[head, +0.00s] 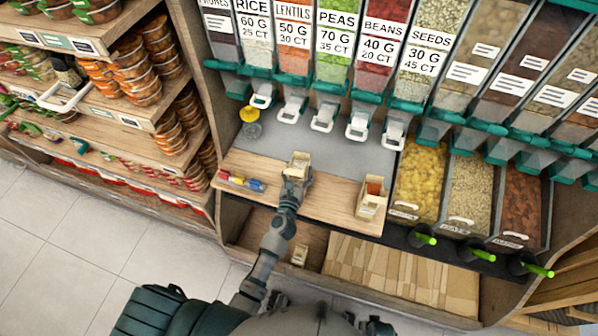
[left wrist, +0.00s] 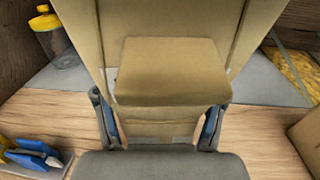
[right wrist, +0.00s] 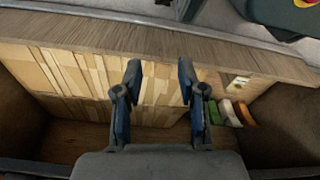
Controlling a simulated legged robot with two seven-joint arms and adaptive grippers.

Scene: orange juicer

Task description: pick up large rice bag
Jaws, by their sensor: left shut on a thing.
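A tan paper bag (head: 298,160) is at the wooden counter, below the dispensers; whether it is lifted is hard to tell. My left gripper (head: 295,177) is shut on it. In the left wrist view the bag (left wrist: 172,72) fills the middle, with my left gripper's blue-padded fingers (left wrist: 160,118) on either side of it. Its contents and any label are not visible. My right gripper (right wrist: 160,75) is open and empty in the right wrist view, in front of the lower shelf. I cannot make it out in the head view.
Another bag (head: 372,197) with reddish contents stands at the counter's right.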

